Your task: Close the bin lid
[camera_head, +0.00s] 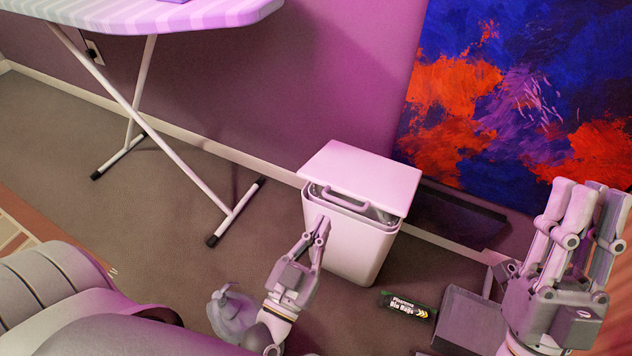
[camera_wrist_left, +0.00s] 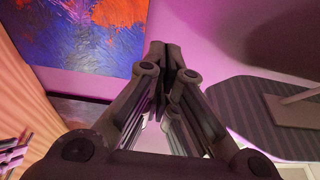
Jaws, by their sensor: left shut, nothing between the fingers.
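The white bin (camera_head: 345,245) stands on the floor against the wall. Its flat square lid (camera_head: 362,176) is partly open, with a dark gap along the front. A grey handle (camera_head: 345,199) and some of the liner show in that gap. My left gripper (camera_head: 322,224) is shut and empty, with its fingertips at the left part of the bin's front, below the lid edge. I cannot tell whether they touch it. The shut fingers also fill the middle of the left wrist view (camera_wrist_left: 173,62). My right gripper (camera_head: 588,188) is open and empty, pointing up at the right.
A box of bin bags (camera_head: 408,304) and a grey dustpan (camera_head: 468,318) lie on the floor right of the bin. An ironing board (camera_head: 170,14) with crossed legs stands at the left. A large painting (camera_head: 520,90) leans behind. A crumpled grey item (camera_head: 232,312) lies near my left arm.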

